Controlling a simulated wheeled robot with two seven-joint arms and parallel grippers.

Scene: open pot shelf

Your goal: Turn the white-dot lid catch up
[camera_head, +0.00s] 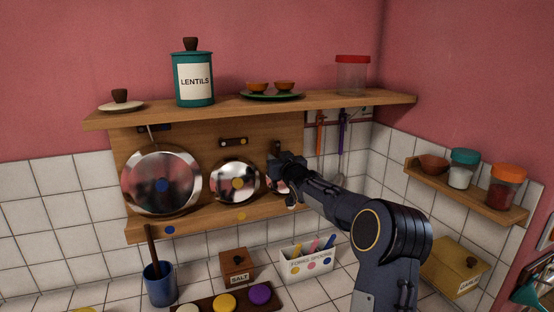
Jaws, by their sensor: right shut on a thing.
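My right gripper (279,160) reaches in from the lower right to the wooden backboard and is shut at the small catch above the third, smallest lid. The gripper hides most of this catch and the white dot, so the catch's angle is unclear. The smallest lid (272,186) shows only in part behind the gripper. To its left hang the yellow-dot lid (222,184) and the large blue-dot lid (137,182). The yellow-dot lid's catch (233,142) lies roughly level above it. My left gripper is out of view.
The upper shelf (330,103) overhangs the lids and bears a lentils tin (194,84), small bowls and a red-lidded jar (352,76). Utensils hang right of the board. Below stand a blue pot (160,290), salt box (236,268) and white utensil box (306,266).

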